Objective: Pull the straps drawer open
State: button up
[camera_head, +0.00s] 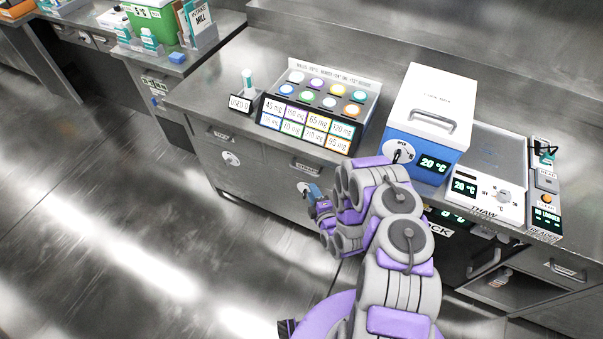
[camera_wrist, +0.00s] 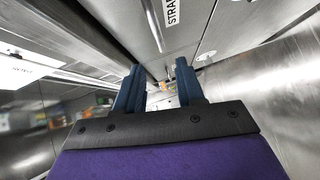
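A white label reading "STRA", cut off by the frame edge, shows on a metal drawer front (camera_wrist: 207,10) at the top of the wrist view. A bright curved handle (camera_wrist: 153,24) is beside the label. My gripper (camera_wrist: 159,78) has its two blue fingers apart, with no object clearly held between them. In the head view my gripper (camera_head: 314,192) is in front of the metal cabinet, just below a drawer handle (camera_head: 307,166) whose label is too small to read. That drawer front looks flush with the cabinet. Contact between fingers and handle cannot be made out.
The counter above holds a rack of coloured vials (camera_head: 322,97), a blue-and-white box (camera_head: 428,115) and a thaw plate (camera_head: 487,187). Another drawer handle (camera_head: 221,134) and a round lock (camera_head: 231,159) are to the left. The floor (camera_head: 130,220) at left is clear.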

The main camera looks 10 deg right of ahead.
aim_at(302, 170)
jog(key=shift+b+x, duration=0.85)
jog(key=shift+x, duration=5.5)
jog(key=shift+d, duration=0.1)
grip_shut()
jog(key=shift+f, duration=0.1)
